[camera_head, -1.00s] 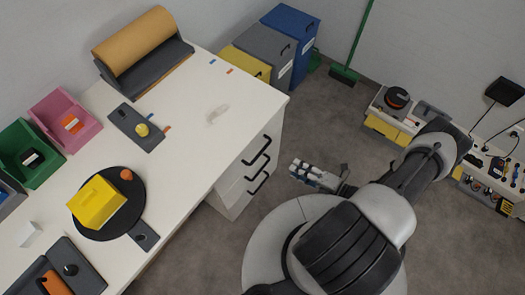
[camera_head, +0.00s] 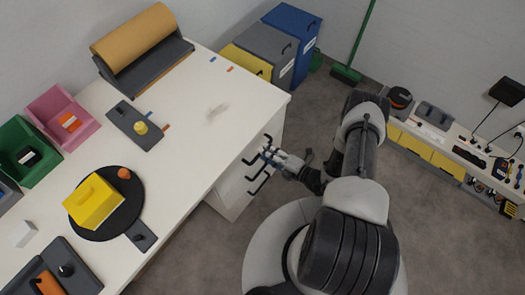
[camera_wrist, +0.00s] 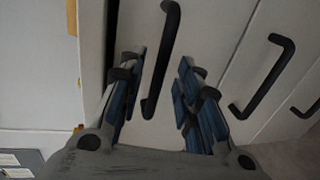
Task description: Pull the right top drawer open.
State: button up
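The white drawer unit (camera_head: 232,198) stands under the right end of the white worktop, with black bar handles on its front. My gripper (camera_head: 269,156) is at the upper handles in the head view. In the wrist view my gripper (camera_wrist: 160,66) is open, its two blue-padded fingers on either side of the top drawer's black handle (camera_wrist: 168,35). Gaps show between the handle and both fingers. A dark gap runs along the edge of the top drawer front (camera_wrist: 138,30); I cannot tell whether the drawer is slightly open.
Two lower handles (camera_wrist: 264,80) (camera_wrist: 306,109) lie to the right in the wrist view. The worktop (camera_head: 190,165) holds a paper roll, bins and a yellow box. Bins (camera_head: 290,35) stand behind the unit. Grey floor (camera_head: 325,110) lies free beside the drawers; a low bench (camera_head: 440,150) is at right.

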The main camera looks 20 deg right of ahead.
jog(key=shift+x, duration=1.4)
grip_shut()
